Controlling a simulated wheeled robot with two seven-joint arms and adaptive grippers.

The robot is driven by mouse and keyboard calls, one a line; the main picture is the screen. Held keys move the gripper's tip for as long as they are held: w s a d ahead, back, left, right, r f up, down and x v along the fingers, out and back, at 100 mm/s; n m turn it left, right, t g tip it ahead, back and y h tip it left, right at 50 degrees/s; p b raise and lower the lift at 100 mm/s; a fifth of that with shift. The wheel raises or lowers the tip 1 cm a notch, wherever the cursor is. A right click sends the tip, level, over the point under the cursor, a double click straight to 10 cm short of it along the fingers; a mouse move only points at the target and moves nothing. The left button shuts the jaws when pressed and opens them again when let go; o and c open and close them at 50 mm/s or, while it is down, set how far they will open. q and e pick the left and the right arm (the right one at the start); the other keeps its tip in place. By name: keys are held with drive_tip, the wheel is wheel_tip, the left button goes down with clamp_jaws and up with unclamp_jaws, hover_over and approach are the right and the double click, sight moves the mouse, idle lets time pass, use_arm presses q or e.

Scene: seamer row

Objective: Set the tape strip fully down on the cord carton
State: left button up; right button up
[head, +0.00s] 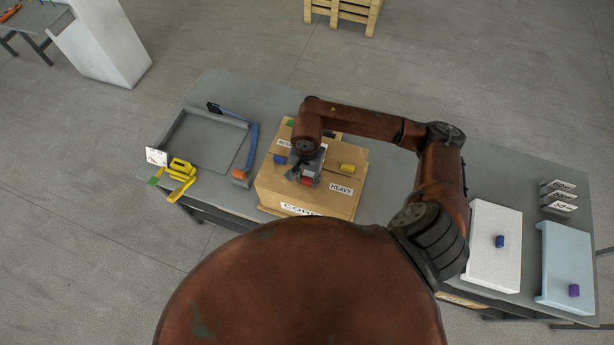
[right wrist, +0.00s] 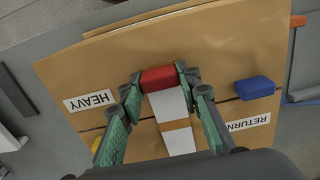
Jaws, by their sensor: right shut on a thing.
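The cord carton (head: 330,204) stands on the table with labels reading HEAVY and, partly cut off, CORD. In the right wrist view its brown top (right wrist: 230,45) fills most of the picture. My right gripper (head: 307,181) is over the carton's top. In the right wrist view its fingertips (right wrist: 158,80) are shut on a red block. From this block a white strip with a tan band, apparently the tape strip (right wrist: 173,110), runs back between the fingers. I cannot tell whether its whole length touches the carton. My left gripper is not in view.
On the carton are a blue block (right wrist: 258,88), a yellow piece (head: 347,168) and a green piece (head: 290,122). Left of it lie a blue tool (head: 252,150), a grey tray (head: 178,119) and a yellow tool (head: 180,180). White (head: 490,270) and pale blue (head: 566,245) boards stand right.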

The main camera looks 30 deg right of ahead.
drive_tip(key=shift+f, duration=0.2)
drive_tip(key=o, duration=0.9)
drive_tip(key=shift+r, duration=0.1)
drive_tip(key=shift+r, duration=0.2)
wheel_tip(320, 180, up, 12)
drive_tip(key=b, duration=0.3)
